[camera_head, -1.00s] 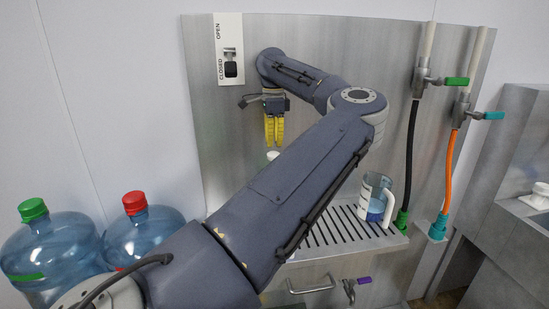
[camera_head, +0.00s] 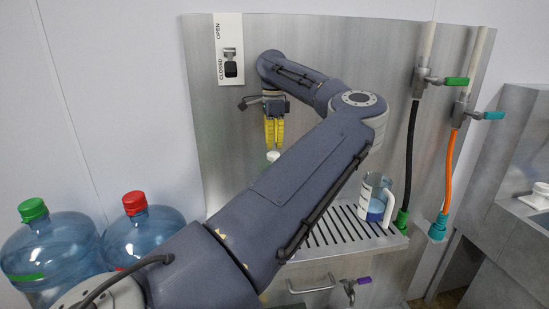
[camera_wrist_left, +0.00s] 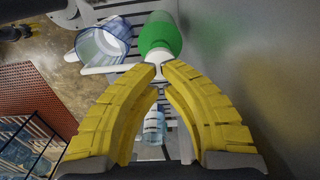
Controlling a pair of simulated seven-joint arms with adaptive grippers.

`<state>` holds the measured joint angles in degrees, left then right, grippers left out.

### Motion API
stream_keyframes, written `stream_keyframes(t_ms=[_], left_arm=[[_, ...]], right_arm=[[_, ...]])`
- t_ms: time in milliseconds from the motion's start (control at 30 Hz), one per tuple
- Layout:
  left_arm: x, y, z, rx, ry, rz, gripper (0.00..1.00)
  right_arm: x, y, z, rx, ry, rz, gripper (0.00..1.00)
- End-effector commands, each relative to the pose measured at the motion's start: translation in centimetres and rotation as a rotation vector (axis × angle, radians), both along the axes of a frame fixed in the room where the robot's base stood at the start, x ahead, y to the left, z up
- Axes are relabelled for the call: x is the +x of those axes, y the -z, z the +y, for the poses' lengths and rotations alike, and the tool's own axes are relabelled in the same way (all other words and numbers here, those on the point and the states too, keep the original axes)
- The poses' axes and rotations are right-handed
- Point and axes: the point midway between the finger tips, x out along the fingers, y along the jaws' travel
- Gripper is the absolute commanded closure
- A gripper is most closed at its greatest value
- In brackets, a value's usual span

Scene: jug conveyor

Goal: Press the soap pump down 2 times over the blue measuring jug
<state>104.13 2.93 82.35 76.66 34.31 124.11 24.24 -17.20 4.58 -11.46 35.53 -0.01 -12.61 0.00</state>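My left gripper (camera_head: 274,146) points down with its yellow fingertips close together, just above the white pump head (camera_head: 273,156). In the left wrist view the left gripper's tips (camera_wrist_left: 159,72) nearly meet over the white pump head, whose spout (camera_wrist_left: 108,69) runs to the left. I cannot tell if they touch it. The green soap bottle (camera_wrist_left: 161,34) shows beyond the tips. A clear jug with blue bands (camera_wrist_left: 103,42), likely the blue measuring jug, stands beside the bottle near the spout. My left arm hides this jug and most of the bottle in the head view. The right gripper is not visible.
Black (camera_head: 409,150) and orange (camera_head: 451,165) hoses hang at right. Large water bottles (camera_head: 143,232) stand at left. A metal back panel (camera_head: 330,35) is close behind my gripper.

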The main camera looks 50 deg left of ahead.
Motion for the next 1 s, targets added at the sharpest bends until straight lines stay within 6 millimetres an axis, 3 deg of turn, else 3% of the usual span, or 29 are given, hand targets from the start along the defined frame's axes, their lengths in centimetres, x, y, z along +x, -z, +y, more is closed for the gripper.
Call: stream_keyframes(t_ms=[1000], left_arm=[[0.0, 3.5, 0.0, 0.000, 0.000, 0.000, 1.00]], right_arm=[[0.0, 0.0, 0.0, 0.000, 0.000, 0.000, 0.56]])
